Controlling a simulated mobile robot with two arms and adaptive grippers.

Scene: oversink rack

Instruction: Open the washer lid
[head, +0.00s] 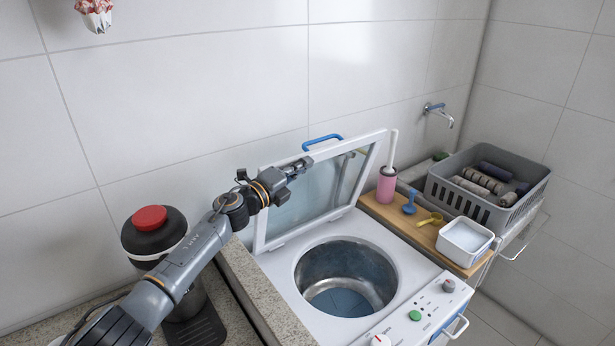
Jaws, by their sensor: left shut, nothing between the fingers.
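The white washer (279,268) stands in the middle, its round metal drum (345,272) uncovered. Its lid (372,152), a white frame around a clear panel, stands raised at the back, close to the tiled wall. A blue handle (322,140) sits on the lid's top edge. My left gripper (304,163) is shut and empty, in front of the lid's upper left part, just below the handle. I cannot tell whether it touches the lid frame. The arm covers part of the lid's left side. My right gripper is out of view.
A black container with a red cap (149,218) stands left, behind my arm. A wooden board (421,232) right of the washer holds a pink bottle (386,186), scoops and a white tub (464,241). A grey basket (463,205) sits beyond. A tap (440,112) projects from the wall.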

